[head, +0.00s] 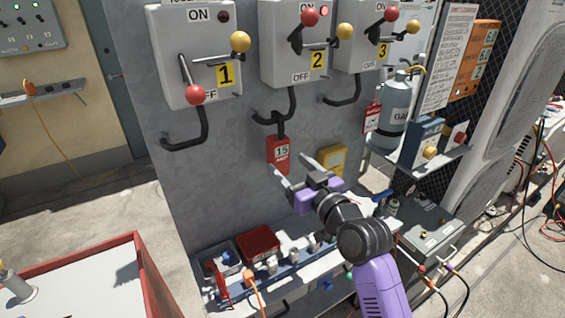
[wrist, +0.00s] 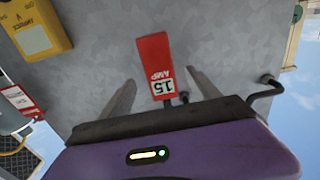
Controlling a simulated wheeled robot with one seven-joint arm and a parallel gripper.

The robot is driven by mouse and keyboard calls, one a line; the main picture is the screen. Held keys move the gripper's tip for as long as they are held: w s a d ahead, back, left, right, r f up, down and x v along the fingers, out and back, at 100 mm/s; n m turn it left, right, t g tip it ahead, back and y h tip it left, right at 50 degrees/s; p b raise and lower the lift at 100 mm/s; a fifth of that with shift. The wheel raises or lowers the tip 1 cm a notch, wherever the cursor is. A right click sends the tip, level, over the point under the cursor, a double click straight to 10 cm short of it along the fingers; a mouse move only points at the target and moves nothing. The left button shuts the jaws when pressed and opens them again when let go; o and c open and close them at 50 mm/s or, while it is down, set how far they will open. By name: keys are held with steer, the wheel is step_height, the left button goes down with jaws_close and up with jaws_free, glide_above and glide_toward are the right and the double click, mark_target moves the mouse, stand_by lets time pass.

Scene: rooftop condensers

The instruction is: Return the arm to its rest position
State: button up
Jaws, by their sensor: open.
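My gripper (head: 288,163) is open and empty, held out in front of the grey panel (head: 225,150), below switch 2. Its two fingers (wrist: 160,80) also show spread apart in the wrist view. A red tag marked 15 AMP (head: 278,150) hangs below the switch 2 handle, near the fingertips. In the wrist view the red tag (wrist: 155,65) appears upside down between the fingers, with no visible contact. My purple and dark grey arm reaches up from the lower right in the head view.
Switch boxes 1 (head: 195,60), 2 (head: 298,45) and 3 (head: 372,38) project from the panel, with black handles below. A shelf with a red bin (head: 260,243) and small parts lies underneath. A yellow box (head: 333,158), gas cylinder (head: 393,110) and red-rimmed table (head: 75,252) stand nearby.

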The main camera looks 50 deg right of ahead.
steer(key=shift+v, duration=0.85)
steer(key=shift+s, duration=0.15)
steer(key=shift+r, duration=0.15)
steer(key=s+a+f+n+g+y, duration=0.1)
steer(key=s+a+f, duration=0.3)
steer(key=s+a, duration=0.3)
steer(key=s+a+f+n+y, duration=0.1)
steer(key=s+a+f+y, duration=0.1)
steer(key=s+a, duration=0.6)
steer(key=s+a+f+n+g+y, duration=0.1)
steer(key=s+a+f, duration=0.4)
steer(key=s, duration=1.2)
steer(key=a+y, duration=0.1)
steer(key=a, duration=0.1)
steer(key=shift+a+f+g, duration=0.3)
steer(key=shift+a, duration=0.1)
